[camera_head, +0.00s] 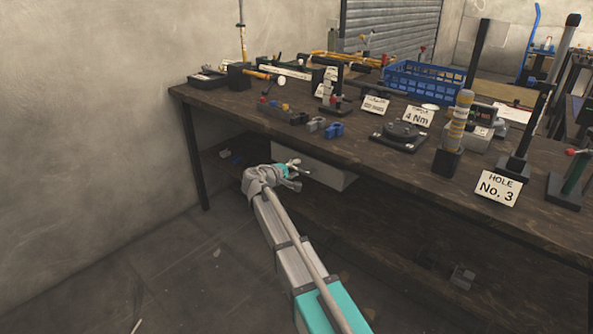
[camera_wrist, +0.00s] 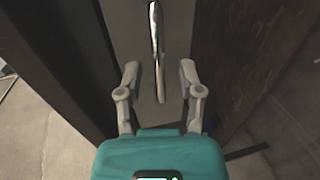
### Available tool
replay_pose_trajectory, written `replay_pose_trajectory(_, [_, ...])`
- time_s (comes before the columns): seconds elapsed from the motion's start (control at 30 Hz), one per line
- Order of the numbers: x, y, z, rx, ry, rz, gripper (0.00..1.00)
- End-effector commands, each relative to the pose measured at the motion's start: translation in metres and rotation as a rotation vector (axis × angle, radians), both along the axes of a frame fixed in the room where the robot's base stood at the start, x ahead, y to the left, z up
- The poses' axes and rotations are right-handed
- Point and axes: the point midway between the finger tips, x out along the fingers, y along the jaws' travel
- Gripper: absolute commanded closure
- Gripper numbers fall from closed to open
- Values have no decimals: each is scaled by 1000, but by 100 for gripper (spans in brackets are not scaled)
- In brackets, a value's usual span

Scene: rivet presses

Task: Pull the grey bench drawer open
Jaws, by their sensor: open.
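In the wrist view the drawer's grey front (camera_wrist: 122,25) lies between dark wooden parts. A slim, shiny handle bar (camera_wrist: 157,48) runs along it. My gripper (camera_wrist: 159,76) is open, with one finger on each side of the bar's line. I see a gap between each finger and the bar. How far the bar reaches in between the fingers is hard to tell.
The dark wooden bench (camera_head: 390,160) carries tools, signs and a blue crate (camera_head: 425,82). A lower shelf (camera_head: 400,255) runs beneath it, with a small grey block (camera_head: 462,277) on it. A bench leg (camera_head: 195,160) stands to the left. The floor (camera_head: 170,270) in front is mostly clear.

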Motion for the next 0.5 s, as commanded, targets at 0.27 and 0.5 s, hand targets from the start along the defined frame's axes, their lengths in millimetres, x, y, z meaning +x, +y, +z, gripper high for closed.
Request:
replay_pose_trajectory(0.27, [7, -7, -2, 0, 0, 0, 52])
replay_pose_trajectory(0.5, [7, -7, -2, 0, 0, 0, 54])
